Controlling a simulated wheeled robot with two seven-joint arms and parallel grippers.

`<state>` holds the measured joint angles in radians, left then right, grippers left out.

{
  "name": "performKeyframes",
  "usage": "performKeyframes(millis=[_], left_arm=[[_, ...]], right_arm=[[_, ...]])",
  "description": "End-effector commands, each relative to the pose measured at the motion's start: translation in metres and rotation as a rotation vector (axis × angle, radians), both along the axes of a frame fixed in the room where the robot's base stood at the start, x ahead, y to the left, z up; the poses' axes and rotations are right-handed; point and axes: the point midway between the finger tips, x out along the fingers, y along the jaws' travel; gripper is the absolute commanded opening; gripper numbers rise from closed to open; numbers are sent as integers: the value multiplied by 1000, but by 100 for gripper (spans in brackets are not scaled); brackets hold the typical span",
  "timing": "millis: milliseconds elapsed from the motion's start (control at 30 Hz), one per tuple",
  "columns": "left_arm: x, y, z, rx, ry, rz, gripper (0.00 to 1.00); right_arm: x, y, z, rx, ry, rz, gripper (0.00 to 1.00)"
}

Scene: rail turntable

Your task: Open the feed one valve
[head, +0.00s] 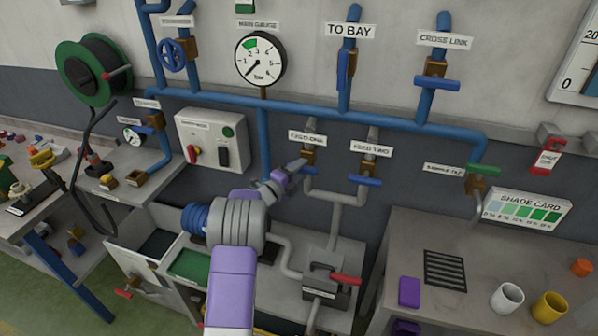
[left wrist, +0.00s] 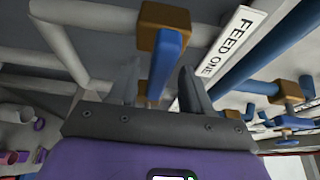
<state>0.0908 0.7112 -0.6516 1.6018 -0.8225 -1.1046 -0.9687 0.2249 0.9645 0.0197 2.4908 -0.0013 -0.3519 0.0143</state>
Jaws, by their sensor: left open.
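The feed one valve has a brass body (head: 308,156) below its FEED ONE label (head: 307,138) in the head view. Its lever there is mostly hidden by my left gripper (head: 299,167). In the left wrist view the brass body (left wrist: 163,22) is at the top, with the blue lever (left wrist: 166,58) reaching down from it. My left gripper (left wrist: 161,80) is open, with one finger on each side of the lever. I cannot tell whether either finger touches it. The FEED ONE label (left wrist: 225,55) is just right of the lever. My right gripper is not in view.
The feed two valve (head: 369,166), with a blue crosswise lever, is close on the right. A grey pipe (head: 337,197) joins the two feed lines below. The blue main pipe (head: 300,108) runs above. A box with a red lever (head: 330,277) stands on the bench below.

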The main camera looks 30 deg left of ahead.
Motion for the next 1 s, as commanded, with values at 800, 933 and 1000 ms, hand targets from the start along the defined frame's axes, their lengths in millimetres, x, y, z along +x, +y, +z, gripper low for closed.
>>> performKeyframes(millis=[800,933,1000], left_arm=[[0,1,-2,-30,-7,1,0],[0,1,-4,-82,-21,2,0],[0,1,-5,-124,-32,1,0]], right_arm=[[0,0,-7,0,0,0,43],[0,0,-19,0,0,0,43],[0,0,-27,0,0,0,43]])
